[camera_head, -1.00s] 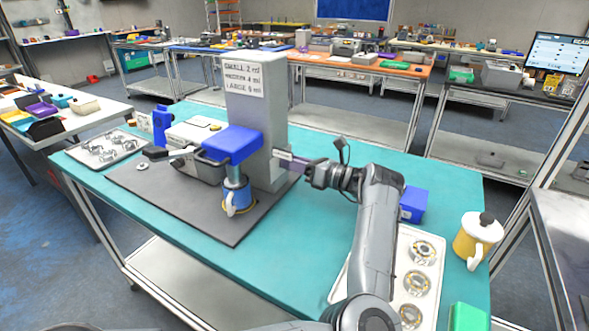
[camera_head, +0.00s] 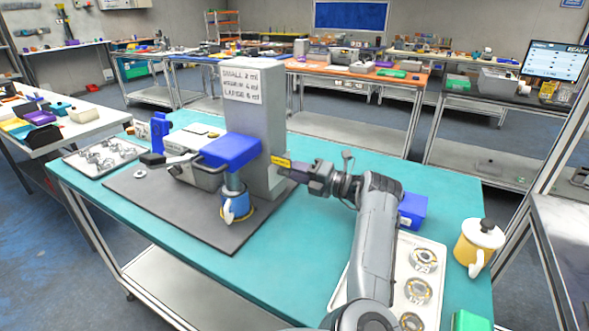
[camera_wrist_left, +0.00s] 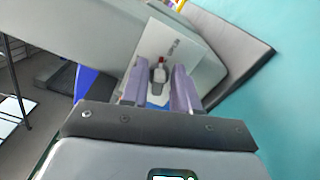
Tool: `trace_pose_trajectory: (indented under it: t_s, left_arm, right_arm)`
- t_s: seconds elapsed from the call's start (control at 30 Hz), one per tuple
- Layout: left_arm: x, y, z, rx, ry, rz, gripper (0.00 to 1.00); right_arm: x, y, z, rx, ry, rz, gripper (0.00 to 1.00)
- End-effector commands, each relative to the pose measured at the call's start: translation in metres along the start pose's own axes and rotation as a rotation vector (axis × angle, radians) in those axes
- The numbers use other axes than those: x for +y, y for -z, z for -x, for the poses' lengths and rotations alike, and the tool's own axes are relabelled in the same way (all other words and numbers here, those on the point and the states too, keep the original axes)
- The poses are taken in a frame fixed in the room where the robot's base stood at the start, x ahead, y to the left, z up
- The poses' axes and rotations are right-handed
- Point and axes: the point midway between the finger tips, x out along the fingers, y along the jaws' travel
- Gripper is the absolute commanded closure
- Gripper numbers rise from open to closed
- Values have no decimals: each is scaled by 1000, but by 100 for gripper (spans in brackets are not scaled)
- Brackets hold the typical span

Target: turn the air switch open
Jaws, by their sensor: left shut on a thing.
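The grey machine tower (camera_head: 258,115) stands on a dark mat, with a printed size label and a blue head. My left gripper (camera_head: 285,163) is at the tower's right side, with a yellow patch at its fingertips. In the left wrist view, the purple fingers (camera_wrist_left: 158,90) are around the air switch (camera_wrist_left: 158,74), a small grey knob with a red tip on a light panel. The jaws are shut on it; the exact contact is partly hidden. My right gripper is not in view.
A blue mug (camera_head: 237,205) stands under the blue head. To the right are a blue box (camera_head: 413,209), a white tray (camera_head: 398,270) with round metal parts, and a yellow lidded pot (camera_head: 478,245). A tray (camera_head: 75,157) of metal parts lies at the left.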

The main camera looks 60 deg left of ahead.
Motion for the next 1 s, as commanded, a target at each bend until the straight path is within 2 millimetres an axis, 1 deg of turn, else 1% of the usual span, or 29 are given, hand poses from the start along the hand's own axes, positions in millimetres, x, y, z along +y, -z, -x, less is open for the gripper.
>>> trace_pose_trajectory:
  t_s: [0.2,0.4,0.67,1.0]
  left_arm:
    - [0,0,0,1,-1,-159,100]
    - [-2,0,0,1,-1,-257,100]
    - [-3,0,0,1,-1,-314,100]
    - [-3,0,0,0,-1,-321,100]
  right_arm:
    - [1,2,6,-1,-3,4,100]
    - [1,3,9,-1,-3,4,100]
    - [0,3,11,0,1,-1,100]
    - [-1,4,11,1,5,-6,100]
